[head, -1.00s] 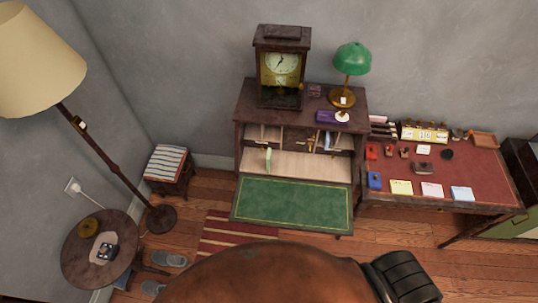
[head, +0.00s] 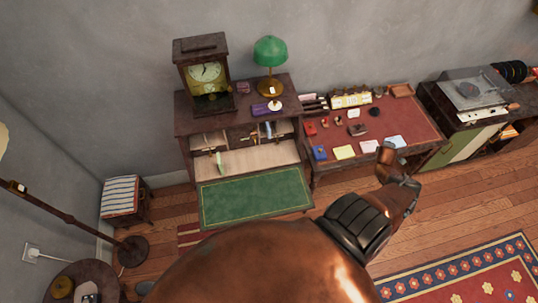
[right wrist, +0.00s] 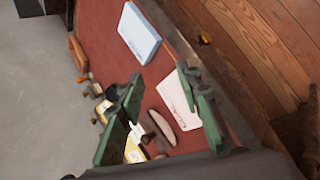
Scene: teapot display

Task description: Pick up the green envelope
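A small light green upright piece, which looks like the green envelope (head: 220,162), stands at the left of the open drop-front desk's (head: 290,155) pale inner shelf in the head view. It is too small to make out details. My right gripper (right wrist: 160,78) shows in the right wrist view with its two dark green fingers apart and nothing held between them. It is over the red-topped table, well to the right of the green piece. In the head view its fingers cannot be made out behind my arm. My left gripper is not in view.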

